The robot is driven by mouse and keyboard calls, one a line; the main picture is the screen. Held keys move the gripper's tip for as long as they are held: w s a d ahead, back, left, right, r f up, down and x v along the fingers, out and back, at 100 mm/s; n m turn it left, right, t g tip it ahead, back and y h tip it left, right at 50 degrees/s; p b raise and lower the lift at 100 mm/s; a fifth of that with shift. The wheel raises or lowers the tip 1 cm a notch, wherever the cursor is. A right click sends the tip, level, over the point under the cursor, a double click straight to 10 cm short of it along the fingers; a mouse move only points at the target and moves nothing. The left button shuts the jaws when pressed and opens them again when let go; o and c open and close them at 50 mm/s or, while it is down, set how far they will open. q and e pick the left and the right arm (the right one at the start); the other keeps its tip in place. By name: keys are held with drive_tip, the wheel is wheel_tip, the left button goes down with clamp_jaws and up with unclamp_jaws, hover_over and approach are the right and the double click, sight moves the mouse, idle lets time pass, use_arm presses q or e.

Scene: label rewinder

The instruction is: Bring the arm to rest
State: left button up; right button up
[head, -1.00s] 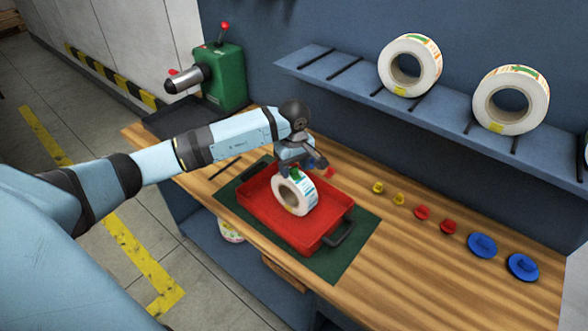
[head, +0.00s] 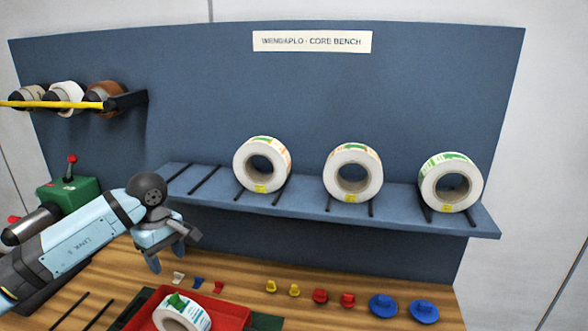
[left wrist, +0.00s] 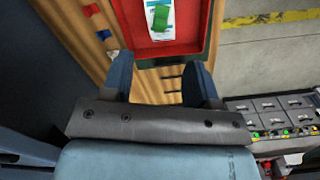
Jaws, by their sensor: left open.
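My left gripper (head: 168,258) is open and empty, raised above the wooden bench, behind and left of the red tray (head: 232,316). In the left wrist view the two spread fingers (left wrist: 159,76) have nothing between them, and the red tray (left wrist: 185,47) lies beyond them. A white label roll (head: 186,315) with a green piece in its top sits in the tray, cut off by the lower picture edge. The roll also shows in the left wrist view (left wrist: 160,20), apart from the fingers. My right gripper is not in view.
A blue shelf (head: 400,213) holds three label rolls (head: 352,172) right of my gripper. A green machine (head: 70,193) with a red-knobbed lever stands at left, close to my arm. Yellow, red and blue core pieces (head: 320,297) line the bench. A yellow bar (head: 50,105) crosses upper left.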

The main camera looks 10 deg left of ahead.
use_arm(q)
drive_tip(key=s+d+f+n+t+h+p, duration=0.15)
drive_tip(key=s+d+n+h, duration=0.35)
drive_tip(key=d+n+h, duration=0.6)
drive_tip(key=s+d+f+n+t+h+p, duration=0.1)
drive_tip(key=s+d+f+n+t+h, duration=0.2)
drive_tip(key=s+d+h, duration=0.75)
drive_tip(key=s+a+f+m+t+y, duration=0.1)
drive_tip(key=s+f+m+t+y, duration=0.1)
drive_tip(key=f+m+y, duration=0.4)
drive_tip(key=s+a+f+m+t+y+p, duration=0.1)
drive_tip(key=s+f+m+y, duration=0.4)
drive_tip(key=m, duration=0.9)
drive_tip(key=s+a+f+m+t+y, duration=0.3)
drive_tip(key=s+f+m+y, duration=0.1)
drive_tip(key=f+m+y, duration=0.4)
wheel_tip(320, 180, down, 3)
drive_tip(key=shift+s+a+r+m, duration=0.15)
drive_tip(key=shift+a+m, duration=0.1)
drive_tip(key=shift+m, duration=0.65)
drive_tip(key=shift+t, duration=0.25)
